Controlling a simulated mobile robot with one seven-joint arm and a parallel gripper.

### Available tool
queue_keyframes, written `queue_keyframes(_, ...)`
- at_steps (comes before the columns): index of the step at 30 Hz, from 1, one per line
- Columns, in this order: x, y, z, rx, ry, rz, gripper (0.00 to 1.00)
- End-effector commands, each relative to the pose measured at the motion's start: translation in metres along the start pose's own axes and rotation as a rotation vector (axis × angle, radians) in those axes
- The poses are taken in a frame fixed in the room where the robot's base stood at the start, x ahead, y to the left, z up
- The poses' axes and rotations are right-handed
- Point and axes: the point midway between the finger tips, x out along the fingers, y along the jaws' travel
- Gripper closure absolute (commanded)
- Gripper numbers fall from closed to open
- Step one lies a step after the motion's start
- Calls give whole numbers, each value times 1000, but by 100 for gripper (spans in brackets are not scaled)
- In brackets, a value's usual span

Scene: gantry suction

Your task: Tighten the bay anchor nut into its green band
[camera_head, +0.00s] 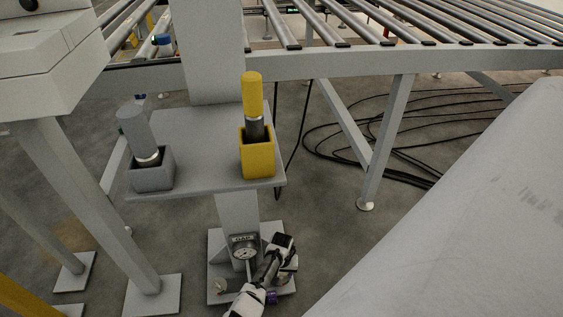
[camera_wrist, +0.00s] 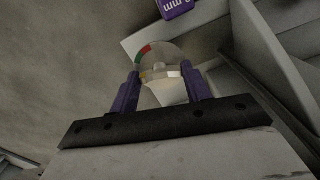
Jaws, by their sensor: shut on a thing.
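In the wrist view my gripper (camera_wrist: 161,80) has its two purple fingers shut on the pale anchor nut (camera_wrist: 168,90), one finger on each side. Just beyond the nut is a round disc (camera_wrist: 171,52) with a green part and a red part at its upper left. I cannot tell for sure where any pointer stands against the green band. In the head view my arm reaches down to the base plate (camera_head: 217,268) of the grey post. The nut and fingertips are not clear there.
A shelf (camera_head: 207,180) above my arm carries a yellow holder (camera_head: 257,155) and a grey holder (camera_head: 152,172), each with a cylindrical tool. A roller conveyor (camera_head: 390,60) stands behind, with loose black cables (camera_head: 350,135) on the floor. A purple label (camera_wrist: 175,8) shows in the wrist view.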

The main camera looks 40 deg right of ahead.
Motion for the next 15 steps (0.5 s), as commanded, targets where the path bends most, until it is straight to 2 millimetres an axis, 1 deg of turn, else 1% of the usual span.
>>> queue_keyframes(6,0,0,1,55,-4,-1,76)
queue_keyframes(15,0,0,1,68,-4,-1,76)
